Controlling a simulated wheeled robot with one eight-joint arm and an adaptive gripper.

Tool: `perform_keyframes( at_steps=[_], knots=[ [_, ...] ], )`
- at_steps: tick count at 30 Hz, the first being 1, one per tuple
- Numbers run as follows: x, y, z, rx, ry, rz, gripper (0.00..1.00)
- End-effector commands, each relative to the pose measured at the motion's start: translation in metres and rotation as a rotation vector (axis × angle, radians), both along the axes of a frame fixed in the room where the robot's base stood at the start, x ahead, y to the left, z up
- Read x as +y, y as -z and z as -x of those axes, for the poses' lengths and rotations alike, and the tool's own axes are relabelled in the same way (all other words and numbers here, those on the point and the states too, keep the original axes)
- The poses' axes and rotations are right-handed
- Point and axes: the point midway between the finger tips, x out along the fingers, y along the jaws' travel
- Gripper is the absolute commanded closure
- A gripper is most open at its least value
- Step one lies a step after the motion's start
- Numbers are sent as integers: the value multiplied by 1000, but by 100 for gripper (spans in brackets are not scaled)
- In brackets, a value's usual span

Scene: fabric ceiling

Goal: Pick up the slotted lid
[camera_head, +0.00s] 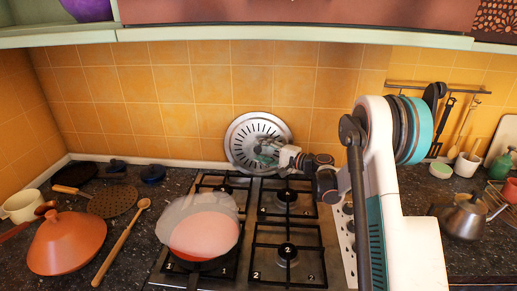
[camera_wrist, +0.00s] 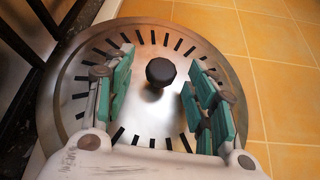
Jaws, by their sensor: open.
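The slotted lid (camera_head: 240,134) is a round metal disc with dark radial slots. It leans against the orange tiled wall behind the stove. In the wrist view the lid (camera_wrist: 75,75) fills most of the picture, with its black knob (camera_wrist: 160,72) near the middle. My gripper (camera_head: 270,152) is in front of the lid and covers its centre in the head view. In the wrist view my gripper (camera_wrist: 158,88) is open, with its green-padded fingers on either side of the knob. Gaps show between the knob and both fingers.
A pan with pale-red contents (camera_head: 203,232) stands on the front-left burner of the stove (camera_head: 268,230). An orange conical lid (camera_head: 66,243), a wooden spoon (camera_head: 121,243) and a perforated skimmer (camera_head: 113,201) lie on the left counter. A kettle (camera_head: 464,218) stands at right.

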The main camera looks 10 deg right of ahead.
Motion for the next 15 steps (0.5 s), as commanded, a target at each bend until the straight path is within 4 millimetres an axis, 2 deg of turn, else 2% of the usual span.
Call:
perform_keyframes(
  at_steps=[3, 9, 10, 15],
  knots=[
    [-1, -1, 0, 0, 0, 0, 51],
    [-1, 0, 0, 0, 0, 0, 96],
    [-1, 0, 0, 0, 0, 0, 100],
    [-1, -1, 0, 0, 0, 0, 100]
  ],
)
